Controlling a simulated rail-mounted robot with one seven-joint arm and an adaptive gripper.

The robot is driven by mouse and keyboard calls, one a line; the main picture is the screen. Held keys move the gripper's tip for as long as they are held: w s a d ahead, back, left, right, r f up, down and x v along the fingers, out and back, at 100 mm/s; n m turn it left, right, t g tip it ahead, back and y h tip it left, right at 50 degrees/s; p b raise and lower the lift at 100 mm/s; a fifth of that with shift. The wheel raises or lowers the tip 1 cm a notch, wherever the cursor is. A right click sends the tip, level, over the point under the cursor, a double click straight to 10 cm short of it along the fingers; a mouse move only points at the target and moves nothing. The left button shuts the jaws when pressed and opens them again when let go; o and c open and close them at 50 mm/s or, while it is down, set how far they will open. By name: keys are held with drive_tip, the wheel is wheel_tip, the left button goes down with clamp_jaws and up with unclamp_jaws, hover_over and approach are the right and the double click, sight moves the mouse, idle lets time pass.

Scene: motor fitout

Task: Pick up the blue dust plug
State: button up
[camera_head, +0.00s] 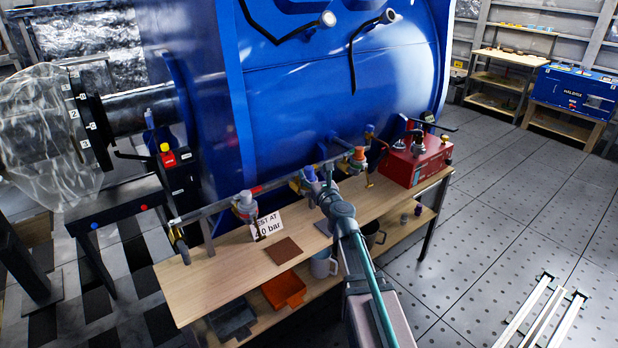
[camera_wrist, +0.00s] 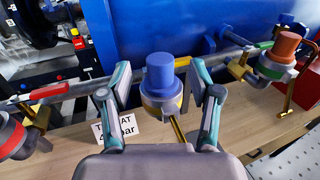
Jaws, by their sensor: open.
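The blue dust plug (camera_wrist: 160,73) is a short stepped cylinder standing upright on a grey fitting with a yellow band. In the wrist view it shows between the two fingers of my gripper (camera_wrist: 160,82), with a gap on each side. My gripper is open and empty; I cannot tell how far the fingertips are from the plug in depth. In the head view, my gripper (camera_head: 325,187) is over the middle of the pipe above the bench, beside the blue plug (camera_head: 309,173), which is partly hidden.
An orange plug (camera_wrist: 287,44) sits on the fitting to the right; another fitting (camera_head: 243,203) is to the left. A pipe (camera_wrist: 80,91) links them. A sign (camera_head: 266,225), a brown mat (camera_head: 282,251) and a red box (camera_head: 416,158) are on the wooden bench (camera_head: 205,285). The large blue casing (camera_head: 330,90) stands behind.

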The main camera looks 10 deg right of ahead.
sight(311, 170)
drive_tip(key=w, duration=0.4)
drive_tip(key=shift+w+a+p, duration=0.3)
drive_tip(key=shift+w+a, duration=0.05)
drive_tip(key=shift+w, duration=0.05)
clamp_jaws()
